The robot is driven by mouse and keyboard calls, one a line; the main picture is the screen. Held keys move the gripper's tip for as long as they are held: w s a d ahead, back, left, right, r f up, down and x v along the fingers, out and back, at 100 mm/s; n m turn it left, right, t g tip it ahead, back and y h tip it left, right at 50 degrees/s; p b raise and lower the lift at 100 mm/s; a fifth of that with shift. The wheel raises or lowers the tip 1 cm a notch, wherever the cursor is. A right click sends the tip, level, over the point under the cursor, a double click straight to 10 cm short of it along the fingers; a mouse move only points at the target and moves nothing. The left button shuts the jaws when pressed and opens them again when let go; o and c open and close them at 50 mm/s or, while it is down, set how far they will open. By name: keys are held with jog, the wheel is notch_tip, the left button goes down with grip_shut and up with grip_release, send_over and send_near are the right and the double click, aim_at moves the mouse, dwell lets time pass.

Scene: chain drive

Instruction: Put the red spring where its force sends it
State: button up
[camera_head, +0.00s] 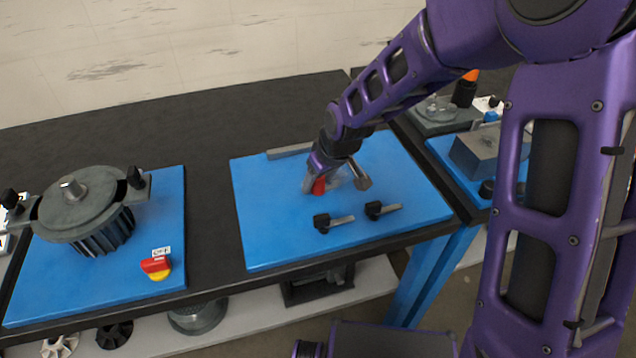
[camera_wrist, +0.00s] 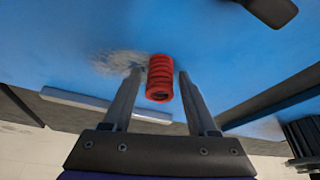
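The red spring (camera_head: 319,186) is low over or on the blue mat (camera_head: 260,235) of the middle bench. In the wrist view the spring (camera_wrist: 160,78) shows its coils, with one open end facing the camera. It sits between the two grey fingers of my gripper (camera_wrist: 161,73), with a narrow gap on each side. My gripper (camera_head: 336,183) is open and low over the mat in the head view. One finger partly hides the spring there. I cannot tell whether the spring touches the mat.
Two black-knobbed grey pins (camera_head: 334,221) (camera_head: 382,209) lie in front of my gripper. A grey bar (camera_head: 290,151) lies at the mat's back edge. A round grey machine (camera_head: 88,212) and a red-yellow switch (camera_head: 156,267) stand left. A grey block (camera_head: 487,152) stands right.

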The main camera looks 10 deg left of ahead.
grip_shut()
